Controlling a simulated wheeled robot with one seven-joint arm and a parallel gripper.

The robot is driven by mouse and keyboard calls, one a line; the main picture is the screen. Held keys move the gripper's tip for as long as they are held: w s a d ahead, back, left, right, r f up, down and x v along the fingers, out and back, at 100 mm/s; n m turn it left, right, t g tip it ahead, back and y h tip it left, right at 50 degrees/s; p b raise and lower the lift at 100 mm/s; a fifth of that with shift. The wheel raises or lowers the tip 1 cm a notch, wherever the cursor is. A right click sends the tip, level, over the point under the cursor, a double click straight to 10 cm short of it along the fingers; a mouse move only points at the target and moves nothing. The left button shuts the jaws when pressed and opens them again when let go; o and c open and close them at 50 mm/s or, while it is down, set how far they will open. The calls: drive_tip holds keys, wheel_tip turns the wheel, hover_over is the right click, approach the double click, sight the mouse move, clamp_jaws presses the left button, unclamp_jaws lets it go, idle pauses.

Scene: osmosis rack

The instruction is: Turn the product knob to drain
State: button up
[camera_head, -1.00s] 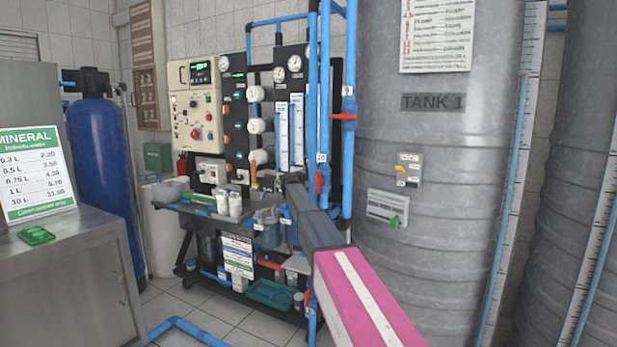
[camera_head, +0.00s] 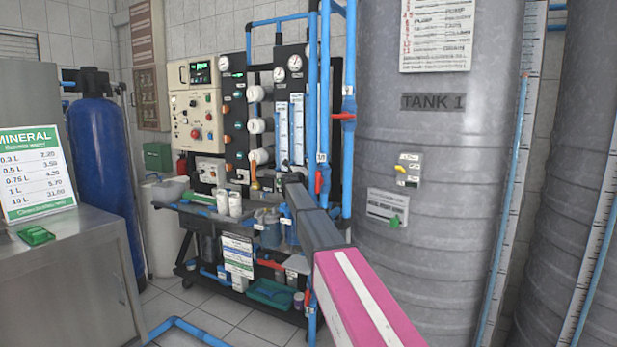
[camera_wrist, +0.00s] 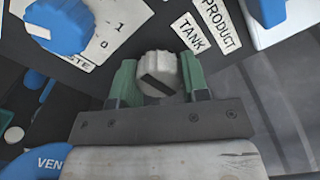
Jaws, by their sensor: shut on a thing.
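The product knob (camera_wrist: 157,72) is round, ribbed and pale grey with a dark bar across its face. It shows in the wrist view beside the white labels PRODUCT (camera_wrist: 217,22) and TANK (camera_wrist: 190,33). My gripper (camera_wrist: 158,78) has its two green fingers on either side of the knob, shut on it. The knob's dark bar is tilted, sloping down to the right. No drain label is readable. In the head view my arm reaches the rack's black panel (camera_head: 235,125); the knob and fingertips cannot be made out there.
A blue knob (camera_wrist: 58,22) with marks 1 and 0 sits left of the fingers. Blue vertical pipes (camera_head: 348,190) with red valves stand close right of my arm, before the grey tank (camera_head: 430,240). The rack shelf (camera_head: 195,207) holds several containers below.

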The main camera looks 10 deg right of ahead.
drive_tip(key=shift+s+f+m, duration=0.1)
drive_tip(key=shift+m, duration=0.3)
drive_tip(key=o, duration=0.9)
drive_tip(key=shift+a, duration=0.1)
drive_tip(key=v, duration=1)
drive_tip(key=shift+s+a, duration=0.15)
drive_tip(key=shift+s, duration=0.15)
